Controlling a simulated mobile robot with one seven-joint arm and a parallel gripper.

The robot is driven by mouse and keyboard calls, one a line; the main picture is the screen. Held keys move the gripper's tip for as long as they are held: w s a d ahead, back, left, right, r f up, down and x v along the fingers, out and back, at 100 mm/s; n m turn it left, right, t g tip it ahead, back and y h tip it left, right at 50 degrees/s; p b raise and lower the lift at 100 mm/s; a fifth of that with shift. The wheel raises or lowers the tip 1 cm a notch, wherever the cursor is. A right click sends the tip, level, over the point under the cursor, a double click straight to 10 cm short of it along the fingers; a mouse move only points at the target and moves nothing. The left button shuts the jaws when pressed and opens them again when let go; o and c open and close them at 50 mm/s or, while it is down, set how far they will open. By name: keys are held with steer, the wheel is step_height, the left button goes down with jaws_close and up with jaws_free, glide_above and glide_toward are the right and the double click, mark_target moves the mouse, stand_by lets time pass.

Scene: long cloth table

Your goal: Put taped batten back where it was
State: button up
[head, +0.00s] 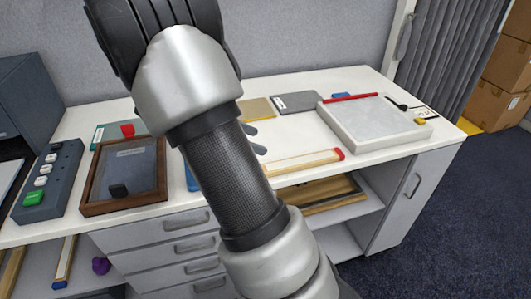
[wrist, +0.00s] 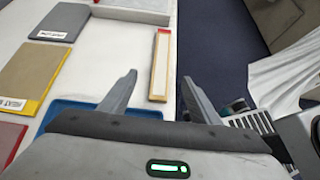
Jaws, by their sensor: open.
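A pale wooden batten with a red taped end (head: 298,162) lies near the front edge of the white table top, left of the white slab. It also shows in the wrist view (wrist: 160,68), beyond my fingertips and close to the table edge. My gripper (wrist: 156,84) is open and empty, its two fingers apart and pointing toward the near end of the batten. In the head view my arm hides most of the gripper; only dark finger parts (head: 255,139) show. Another batten with a blue end (head: 64,262) is on the lower left shelf.
A white slab (head: 372,130) with a red bar (head: 350,97) stands at right. A blue tray (wrist: 72,112) lies under the left finger. A brown framed box (head: 125,175) and a button panel (head: 48,180) are at left. A wooden frame (head: 315,193) sits on the shelf below.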

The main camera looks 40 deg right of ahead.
steer(key=b, duration=0.3)
glide_toward(304, 160)
steer(key=d, duration=0.1)
steer(key=d+f, duration=0.1)
steer(key=shift+d+f, duration=0.3)
steer(key=x, duration=0.2)
steer(key=b+x, duration=0.1)
steer(key=x, duration=0.1)
steer(key=shift+s+f, duration=0.3)
steer(key=shift+s, duration=0.1)
steer(key=shift+d+f, duration=0.15)
steer(key=shift+d, duration=0.2)
steer(key=c, duration=1.3)
